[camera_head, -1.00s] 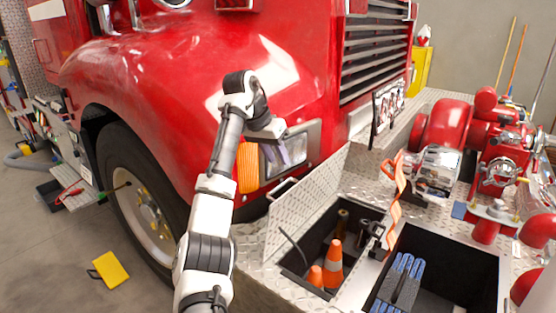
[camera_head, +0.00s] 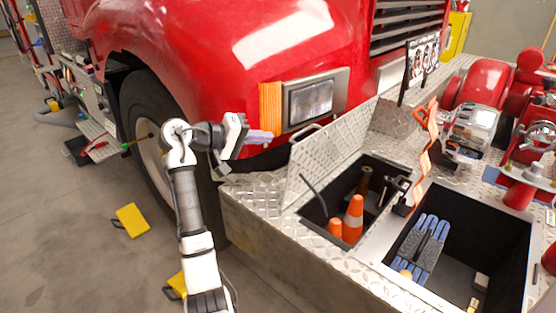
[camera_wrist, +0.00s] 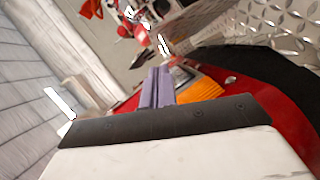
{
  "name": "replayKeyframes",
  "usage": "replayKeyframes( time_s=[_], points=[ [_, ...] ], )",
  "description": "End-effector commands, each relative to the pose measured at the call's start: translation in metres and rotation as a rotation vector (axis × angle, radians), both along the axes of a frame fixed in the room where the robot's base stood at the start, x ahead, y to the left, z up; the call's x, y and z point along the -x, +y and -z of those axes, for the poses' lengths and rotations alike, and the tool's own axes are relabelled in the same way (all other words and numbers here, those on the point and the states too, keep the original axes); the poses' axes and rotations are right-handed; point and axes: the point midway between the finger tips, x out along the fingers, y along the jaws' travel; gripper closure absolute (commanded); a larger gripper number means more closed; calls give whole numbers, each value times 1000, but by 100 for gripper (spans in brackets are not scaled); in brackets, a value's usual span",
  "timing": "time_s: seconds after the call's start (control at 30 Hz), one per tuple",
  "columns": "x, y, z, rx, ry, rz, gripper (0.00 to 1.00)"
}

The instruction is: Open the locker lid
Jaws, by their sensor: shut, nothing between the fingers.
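The locker lid (camera_head: 325,165) is a diamond-plate panel that stands raised at the left side of the locker in the bumper. A dark handle (camera_head: 306,133) is on its upper edge. The open locker (camera_head: 318,210) below it holds orange cones (camera_head: 354,217). My gripper (camera_head: 262,136) has pale purple fingers and is left of the lid, apart from it, below the headlight and in front of the red fender. Its fingers (camera_wrist: 157,88) are together and empty in the wrist view.
A second open compartment (camera_head: 507,235) on the right holds blue gloves (camera_head: 421,245). The headlight (camera_head: 312,98) and red fender (camera_head: 215,60) are close above my gripper. A yellow chock (camera_head: 132,220) lies on the floor beside the front tyre (camera_head: 145,105).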

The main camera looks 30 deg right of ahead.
Motion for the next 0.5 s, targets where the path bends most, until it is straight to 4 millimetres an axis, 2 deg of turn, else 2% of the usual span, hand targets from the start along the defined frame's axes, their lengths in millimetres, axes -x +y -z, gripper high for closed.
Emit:
replayKeyframes(
  time_s=[0.03, 0.1, 0.23, 0.37, 0.5],
  points=[
    [0, 19, 16, 60, 55, -42, 100],
    [1, 41, 22, 130, 121, -90, 100],
    [3, 66, 26, 211, 193, -141, 100],
    [4, 72, 26, 238, 219, -157, 100],
    [3, 58, 24, 239, 220, -156, 100]
  ],
)
